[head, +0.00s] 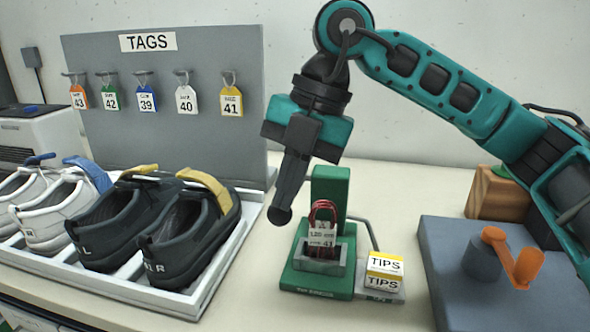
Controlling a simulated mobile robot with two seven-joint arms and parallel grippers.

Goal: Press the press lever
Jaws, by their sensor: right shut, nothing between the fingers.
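The green press (331,186) stands on the table in the middle, with an upright post on a flat base. My right gripper (293,178) comes down from above, shut and empty. Its dark fingers are over the lever, at or just above the knob; I cannot tell if they touch. The fingers hide most of the lever's bar. Red laces with a white tag (321,235) stand in the grey holder on the press base. My left gripper is out of view.
A yellow and white TIPS box (384,271) stands right of the press. A white tray (205,287) with shoes is at left, before a grey TAGS board (215,130). At right are an orange crank (520,265) and a wooden block (492,196). The front table is clear.

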